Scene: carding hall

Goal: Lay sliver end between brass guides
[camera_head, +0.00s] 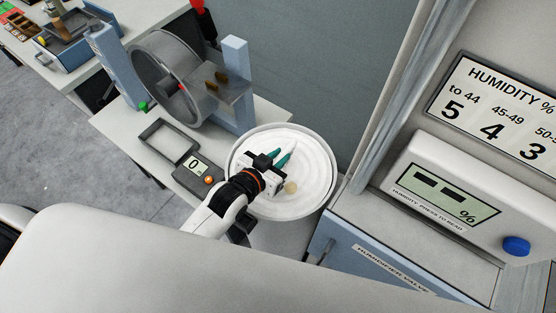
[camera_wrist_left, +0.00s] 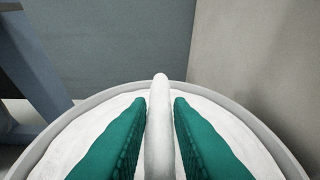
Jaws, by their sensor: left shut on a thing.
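My left gripper (camera_head: 282,156), with green fingers, is over the coiled white sliver in a round can (camera_head: 331,190). In the left wrist view the white sliver end (camera_wrist_left: 159,125) stands between the two green fingers (camera_wrist_left: 160,125), its tip reaching past the fingertips, and the gripper is shut on it. The two small brass guides (camera_head: 216,80) are on the machine with the drum, up and left of the gripper and apart from it. My right gripper is out of view.
The wheel-like drum (camera_head: 165,78) stands between blue-grey posts on a pale table (camera_head: 120,130). A small display reading 0 (camera_head: 194,164) and an empty dark frame (camera_head: 168,140) lie nearer. A humidity panel (camera_head: 450,190) with a blue button is at right.

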